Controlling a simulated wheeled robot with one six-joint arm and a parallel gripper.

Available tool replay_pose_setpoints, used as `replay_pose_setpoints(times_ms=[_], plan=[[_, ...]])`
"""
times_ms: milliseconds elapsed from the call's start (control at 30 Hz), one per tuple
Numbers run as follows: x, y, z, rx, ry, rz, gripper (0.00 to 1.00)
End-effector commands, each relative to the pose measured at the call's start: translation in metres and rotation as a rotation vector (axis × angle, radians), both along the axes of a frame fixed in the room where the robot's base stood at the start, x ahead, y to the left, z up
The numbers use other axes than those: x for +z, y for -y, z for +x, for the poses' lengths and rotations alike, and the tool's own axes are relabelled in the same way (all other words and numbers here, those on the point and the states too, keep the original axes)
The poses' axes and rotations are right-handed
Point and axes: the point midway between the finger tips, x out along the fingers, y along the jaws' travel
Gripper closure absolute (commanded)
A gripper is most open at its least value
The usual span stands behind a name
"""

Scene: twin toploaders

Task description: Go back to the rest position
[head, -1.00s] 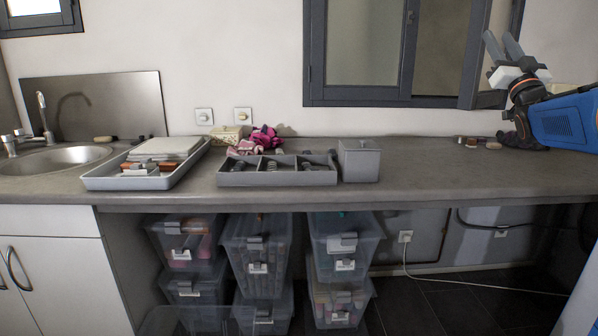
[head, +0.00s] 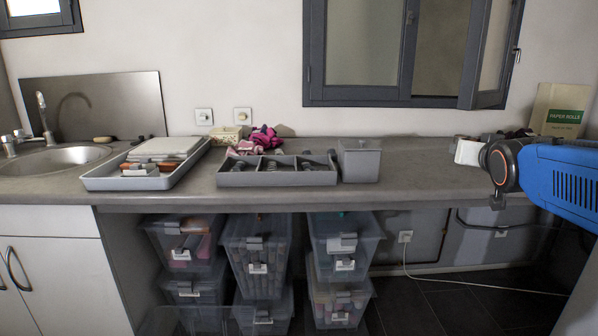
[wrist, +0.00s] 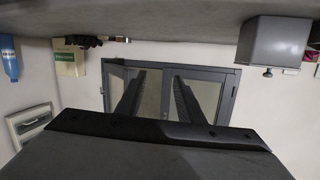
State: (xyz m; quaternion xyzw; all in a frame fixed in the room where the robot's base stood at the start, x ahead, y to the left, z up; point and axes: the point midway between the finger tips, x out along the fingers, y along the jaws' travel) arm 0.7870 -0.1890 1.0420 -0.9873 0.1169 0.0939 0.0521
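My gripper shows in the wrist view (wrist: 158,88) as two dark fingers standing apart with nothing between them. They point toward the window (wrist: 165,92), which appears upside down there. In the head view my blue arm reaches in from the right edge over the right end of the counter (head: 420,165). The white gripper body is at its left end, and the fingers are hidden there. My gripper touches nothing that I can see.
A grey lidded box (head: 360,162), a divided tray (head: 278,178) and a shallow tray (head: 100,180) stand on the counter. A paper rolls box (head: 560,110) stands behind my arm. The counter between the grey box and my arm is clear. Clear bins (head: 258,255) are stacked underneath.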

Motion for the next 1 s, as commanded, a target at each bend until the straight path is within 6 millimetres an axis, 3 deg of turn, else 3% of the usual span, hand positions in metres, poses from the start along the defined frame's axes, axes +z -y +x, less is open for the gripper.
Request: replay_pose_setpoints(times_ms=[33,200,400,500,600,700,800,1000], plan=[[-0.025,-0.013,-0.020,0.011,-0.076,0.007,0.66],[-0.112,-0.050,-0.092,0.058,-0.348,0.026,0.66],[-0.202,-0.088,-0.187,0.144,-0.652,0.037,0.66],[-0.236,-0.102,-0.231,0.192,-0.779,0.039,0.66],[-0.260,-0.112,-0.266,0.230,-0.875,0.039,0.66],[-0.274,-0.117,-0.287,0.255,-0.933,0.039,0.66],[-0.280,-0.119,-0.297,0.265,-0.961,0.039,0.66],[-0.281,-0.119,-0.298,0.267,-0.964,0.040,0.66]])
